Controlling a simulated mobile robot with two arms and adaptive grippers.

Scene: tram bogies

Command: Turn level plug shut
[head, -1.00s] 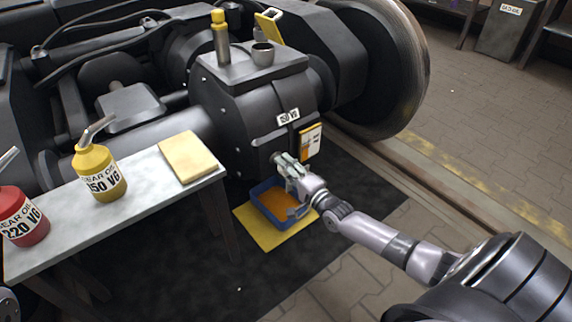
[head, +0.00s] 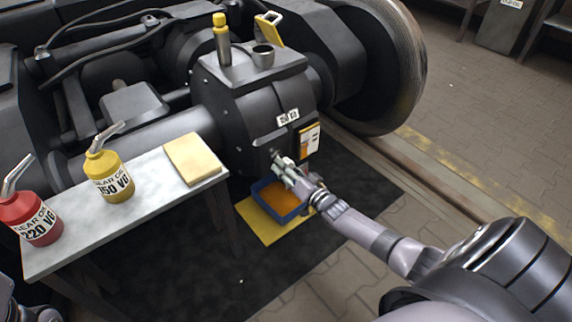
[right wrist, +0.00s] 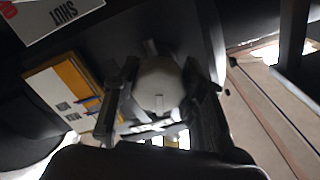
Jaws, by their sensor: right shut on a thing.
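The level plug (right wrist: 160,85) is a pale round plug with a slot mark, seen end-on in the right wrist view, low on the dark gearbox (head: 255,110). My right gripper (right wrist: 158,98) has a dark finger on each side of the plug and is shut on it. In the head view my right gripper (head: 280,164) reaches the gearbox's lower front face and hides most of the plug. My left gripper's fingers are not visible; only a bit of my arm shows at the lower left corner.
A blue tray (head: 262,188) with amber liquid sits on a yellow mat (head: 262,226) below the gripper. An orange-and-white card (head: 309,141) is right of the plug. The bench (head: 140,215) at left holds a yellow bottle (head: 108,176), a red bottle (head: 30,218) and a folded cloth (head: 192,158).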

